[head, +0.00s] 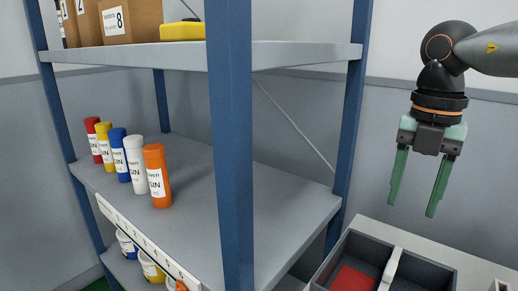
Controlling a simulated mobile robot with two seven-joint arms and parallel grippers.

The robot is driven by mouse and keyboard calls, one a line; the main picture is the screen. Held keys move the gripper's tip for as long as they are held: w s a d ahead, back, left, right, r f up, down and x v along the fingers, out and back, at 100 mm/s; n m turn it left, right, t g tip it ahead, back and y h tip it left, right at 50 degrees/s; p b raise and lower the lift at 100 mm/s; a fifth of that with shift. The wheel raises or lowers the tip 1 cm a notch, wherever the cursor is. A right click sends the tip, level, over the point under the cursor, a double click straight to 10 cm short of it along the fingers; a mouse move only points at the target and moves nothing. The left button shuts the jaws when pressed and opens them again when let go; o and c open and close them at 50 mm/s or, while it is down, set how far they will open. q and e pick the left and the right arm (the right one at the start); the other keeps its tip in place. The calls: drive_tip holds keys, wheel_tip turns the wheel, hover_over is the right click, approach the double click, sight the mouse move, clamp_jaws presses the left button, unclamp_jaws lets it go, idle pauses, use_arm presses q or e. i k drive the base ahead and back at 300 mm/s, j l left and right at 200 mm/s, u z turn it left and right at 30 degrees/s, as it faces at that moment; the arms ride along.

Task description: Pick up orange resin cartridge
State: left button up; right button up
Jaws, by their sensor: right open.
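The orange resin cartridge (157,177) stands upright on the middle shelf (260,208) of a blue-posted rack. It is the nearest and rightmost cartridge in a row, with a white label on its side. My right gripper (414,207) hangs at the upper right, pointing down, its two green fingers apart and nothing between them. It is well to the right of the cartridge, beyond the rack's posts. My left gripper is not in view.
A white cartridge (134,164), a blue one (119,152) and others stand close beside the orange one. A blue post (232,150) rises in front of the shelf. The upper shelf (290,54) holds boxes. A divided dark tray (428,275) sits at the lower right.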

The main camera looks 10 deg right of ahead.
sight(154, 154)
drive_tip(key=k+j, duration=0.55)
drive_tip(key=j, duration=0.15)
drive_tip(key=k+j, duration=0.6)
drive_tip(key=j, duration=0.15)
